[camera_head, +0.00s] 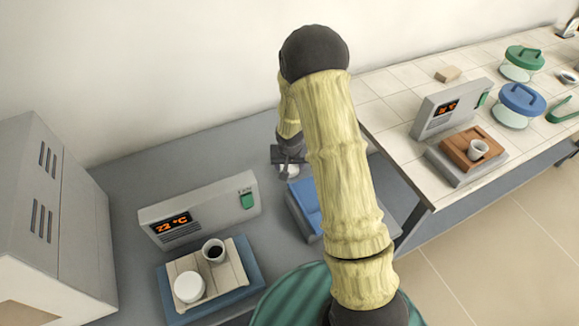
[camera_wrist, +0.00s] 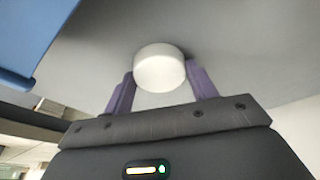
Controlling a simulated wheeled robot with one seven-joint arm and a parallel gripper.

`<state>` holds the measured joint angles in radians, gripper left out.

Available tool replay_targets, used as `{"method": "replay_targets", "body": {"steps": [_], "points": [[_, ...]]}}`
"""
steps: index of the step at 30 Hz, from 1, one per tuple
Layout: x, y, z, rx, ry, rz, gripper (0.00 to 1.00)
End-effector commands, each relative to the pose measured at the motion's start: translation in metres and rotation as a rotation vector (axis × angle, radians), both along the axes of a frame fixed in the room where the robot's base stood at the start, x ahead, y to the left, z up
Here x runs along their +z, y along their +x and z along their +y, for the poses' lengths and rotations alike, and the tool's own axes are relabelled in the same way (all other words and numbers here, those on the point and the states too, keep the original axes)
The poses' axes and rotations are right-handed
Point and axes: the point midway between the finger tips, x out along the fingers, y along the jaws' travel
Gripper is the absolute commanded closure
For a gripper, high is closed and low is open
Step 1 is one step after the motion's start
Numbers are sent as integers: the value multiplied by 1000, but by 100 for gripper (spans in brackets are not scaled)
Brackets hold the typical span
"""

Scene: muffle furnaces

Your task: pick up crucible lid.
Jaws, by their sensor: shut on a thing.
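My gripper (camera_wrist: 163,82) is shut on a round white piece, the crucible lid (camera_wrist: 160,66), with a purple finger on each side in the wrist view. In the head view my gripper (camera_head: 288,168) is beyond my arm, over the grey bench, and the lid is small and hard to make out there.
A digital unit reading about 22 °C (camera_head: 199,212) stands behind the plate. A grey cabinet (camera_head: 60,215) is at far left. A blue item (camera_head: 303,205) lies partly behind my arm. The tiled bench (camera_head: 390,105) at right holds a scale, wooden block and jars.

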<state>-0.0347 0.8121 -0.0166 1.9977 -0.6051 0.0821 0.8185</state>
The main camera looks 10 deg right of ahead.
Motion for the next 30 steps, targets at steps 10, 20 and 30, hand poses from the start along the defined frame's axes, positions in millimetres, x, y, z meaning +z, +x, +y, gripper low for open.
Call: {"method": "replay_targets", "body": {"steps": [10,20,30], "points": [[4,0,0,0,1,-2,64],[55,1,0,-1,1,-5,64],[100,0,0,0,0,-1,64]]}}
